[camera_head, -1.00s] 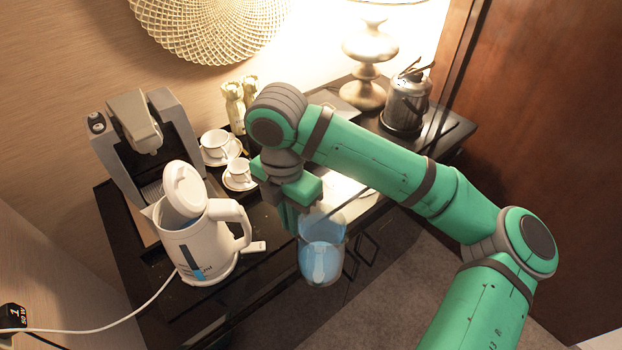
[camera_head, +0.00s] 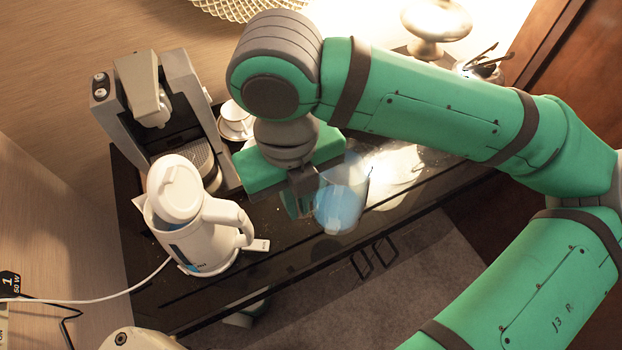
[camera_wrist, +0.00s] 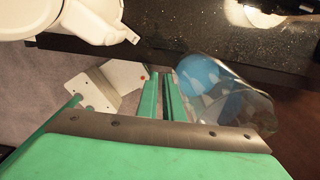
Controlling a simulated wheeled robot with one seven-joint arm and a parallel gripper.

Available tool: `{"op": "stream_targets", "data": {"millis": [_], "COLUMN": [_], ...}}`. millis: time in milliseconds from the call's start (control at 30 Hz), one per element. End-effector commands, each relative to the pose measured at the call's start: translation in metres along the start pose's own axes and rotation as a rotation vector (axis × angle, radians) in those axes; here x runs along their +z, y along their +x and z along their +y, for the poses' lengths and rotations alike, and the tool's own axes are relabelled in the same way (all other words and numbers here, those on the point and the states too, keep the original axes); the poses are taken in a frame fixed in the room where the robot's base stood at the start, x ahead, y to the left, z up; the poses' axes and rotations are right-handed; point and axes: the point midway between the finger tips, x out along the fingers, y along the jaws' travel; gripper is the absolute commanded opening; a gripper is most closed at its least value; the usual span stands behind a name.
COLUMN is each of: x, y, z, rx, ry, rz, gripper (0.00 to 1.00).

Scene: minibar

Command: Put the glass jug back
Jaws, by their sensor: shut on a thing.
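The glass jug (camera_head: 342,203) is clear with bluish contents. My gripper (camera_head: 306,200) is shut on it, at the jug's left side, and holds it upright or nearly so. In the head view the jug shows over the front part of the dark table (camera_head: 290,262); whether its base touches the top I cannot tell. In the wrist view the jug (camera_wrist: 228,95) is at the right of the closed fingers (camera_wrist: 167,97). My arm and gripper hide part of the table behind.
White cups (camera_head: 234,114) are partly hidden by my arm.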

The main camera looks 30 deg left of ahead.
Motion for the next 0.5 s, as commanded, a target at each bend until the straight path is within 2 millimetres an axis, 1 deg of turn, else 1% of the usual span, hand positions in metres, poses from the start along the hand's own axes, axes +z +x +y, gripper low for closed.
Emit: {"op": "stream_targets", "data": {"millis": [33,300,333,500], "x": [0.010,0.059,0.064,0.083], "y": [0.004,0.029,0.032,0.060], "z": [-0.004,-0.026,-0.028,-0.037], "rx": [0.001,-0.001,-0.002,0.000], "ry": [0.004,0.006,0.007,0.008], "rz": [0.001,0.000,0.001,0.001], "gripper": [0.00,0.00,0.00,0.00]}}
